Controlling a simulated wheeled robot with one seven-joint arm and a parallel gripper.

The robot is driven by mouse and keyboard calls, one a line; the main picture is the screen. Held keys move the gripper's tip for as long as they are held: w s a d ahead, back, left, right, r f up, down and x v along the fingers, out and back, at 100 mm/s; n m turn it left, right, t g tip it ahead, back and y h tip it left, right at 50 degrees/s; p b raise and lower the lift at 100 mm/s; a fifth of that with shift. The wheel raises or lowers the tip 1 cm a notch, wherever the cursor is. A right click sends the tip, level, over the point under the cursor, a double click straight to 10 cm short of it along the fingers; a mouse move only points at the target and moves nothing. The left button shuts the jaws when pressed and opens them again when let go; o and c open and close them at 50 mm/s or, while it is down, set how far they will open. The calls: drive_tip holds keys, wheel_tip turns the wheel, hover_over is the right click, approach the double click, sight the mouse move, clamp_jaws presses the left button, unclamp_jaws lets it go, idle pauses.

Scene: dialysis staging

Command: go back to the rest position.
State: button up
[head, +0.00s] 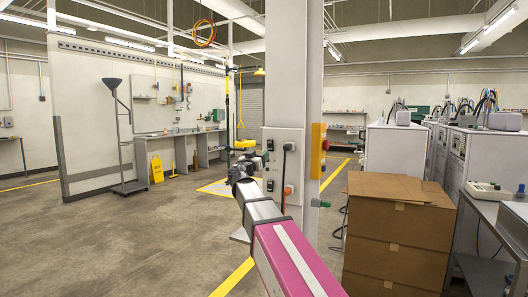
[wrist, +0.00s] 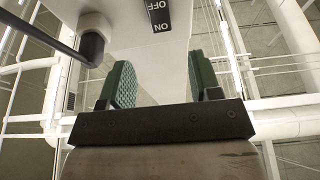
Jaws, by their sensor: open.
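My arm reaches forward and up in the head view, and its dark end with my gripper (head: 240,168) is in front of the white column (head: 294,75). In the wrist view my gripper (wrist: 165,85) shows two green ridged fingers standing well apart, with nothing between them. Behind the fingers is a pale surface with an ON/OFF switch label (wrist: 160,14). A black plug with a cable (wrist: 92,47) is close to the left finger; I cannot tell whether they touch.
Stacked cardboard boxes (head: 395,245) stand to the right of the column. White machines (head: 395,150) and a metal cart (head: 490,225) are farther right. A yellow floor sign (head: 156,169) and a tall lamp-like stand (head: 122,135) are at the left. The floor (head: 120,240) at front left is clear.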

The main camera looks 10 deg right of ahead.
drive_tip(key=shift+v, duration=0.8)
drive_tip(key=s+d+f+n+g+y, duration=0.1)
drive_tip(key=s+d+f+g, duration=0.2)
drive_tip(key=f, duration=0.8)
drive_tip(key=s+d+f+n+g+y, duration=0.1)
drive_tip(key=s+d+f+g+y, duration=0.2)
drive_tip(key=f, duration=0.8)
drive_tip(key=s+d+f+n+g, duration=0.1)
drive_tip(key=s+d+f+g, duration=0.25)
drive_tip(key=f, duration=0.85)
drive_tip(key=s+a+f+n+g+y, duration=0.1)
drive_tip(key=s+f+g+y, duration=0.3)
drive_tip(key=s+f, duration=0.5)
drive_tip(key=s+a+f+n+g+y, duration=0.2)
drive_tip(key=s+f+n+g+y, duration=0.1)
drive_tip(key=s+f, duration=0.7)
wheel_tip(320, 180, down, 2)
drive_tip(key=shift+a+f+g+y, duration=0.15)
drive_tip(key=shift+g+y, duration=0.4)
drive_tip(key=shift+y, duration=0.35)
drive_tip(key=shift+s, duration=0.1)
